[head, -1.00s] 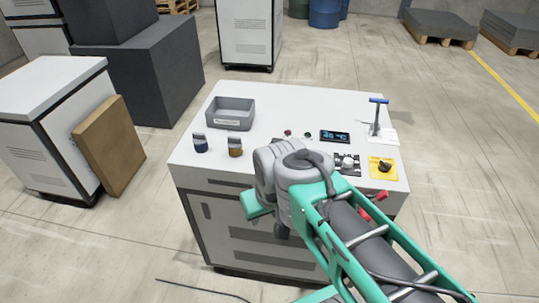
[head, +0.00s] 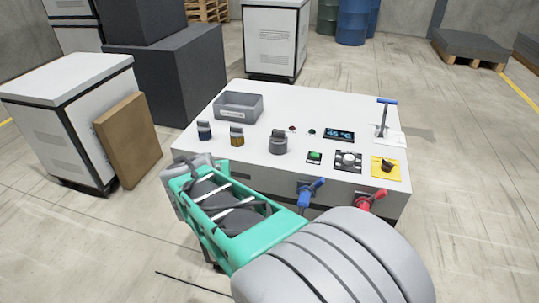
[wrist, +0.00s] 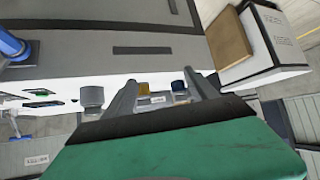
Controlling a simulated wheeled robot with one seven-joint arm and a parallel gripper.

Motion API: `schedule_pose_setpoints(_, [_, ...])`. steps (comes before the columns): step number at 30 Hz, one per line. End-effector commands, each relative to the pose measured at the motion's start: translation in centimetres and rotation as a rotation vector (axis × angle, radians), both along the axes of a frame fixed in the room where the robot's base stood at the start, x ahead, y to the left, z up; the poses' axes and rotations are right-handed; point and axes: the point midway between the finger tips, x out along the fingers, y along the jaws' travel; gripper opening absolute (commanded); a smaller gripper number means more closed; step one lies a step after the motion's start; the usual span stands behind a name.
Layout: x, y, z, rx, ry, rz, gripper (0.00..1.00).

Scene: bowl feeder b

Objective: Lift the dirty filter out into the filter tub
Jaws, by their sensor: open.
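The grey filter tub (head: 240,118) stands at the back left of the white cabinet top. A blue-bodied canister (head: 205,133) and an amber-bodied canister (head: 237,138) stand upright in front of it. A grey capped cylinder (head: 278,145) stands to their right. I cannot tell which holds the dirty filter. My gripper (wrist: 160,78) is open and empty in the wrist view, its fingers pointing toward the cabinet. The amber canister (wrist: 143,89) and blue canister (wrist: 178,86) show beyond and between the fingers; the grey cylinder (wrist: 92,97) is outside them. The fingers are hidden in the head view.
A blue-handled valve (head: 312,190) and a red-handled valve (head: 368,201) stick out of the cabinet front. A display (head: 339,136), a green button (head: 314,157), a yellow-plated knob (head: 386,167) and a blue-topped lever (head: 383,115) occupy the right side. A brown board (head: 130,140) leans at left.

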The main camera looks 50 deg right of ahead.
Motion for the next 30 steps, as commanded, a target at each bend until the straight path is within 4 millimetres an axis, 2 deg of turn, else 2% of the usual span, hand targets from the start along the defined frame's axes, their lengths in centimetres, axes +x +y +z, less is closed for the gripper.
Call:
schedule_pose_setpoints(1, [-0.4,-5.9,-3.0,-0.091,-0.09,-0.138,0.67])
schedule_pose_setpoints(3, [-1.6,-12.6,-2.7,-0.243,-0.219,-0.278,0.67])
schedule_pose_setpoints(6, [-3.7,-18.0,-1.4,-0.418,-0.337,-0.371,0.67])
schedule_pose_setpoints(7, [-4.2,-19.0,-1.1,-0.458,-0.361,-0.386,0.67])
schedule_pose_setpoints(12, [-5.3,-21.6,0.4,-0.57,-0.42,-0.407,0.67])
schedule_pose_setpoints(20, [-3.9,-25.0,0.9,-0.571,-0.421,-0.407,0.67])
schedule_pose_setpoints(24, [-2.9,-27.4,0.9,-0.571,-0.422,-0.407,0.67])
schedule_pose_setpoints(30, [-2.3,-28.3,0.8,-0.57,-0.423,-0.402,0.67])
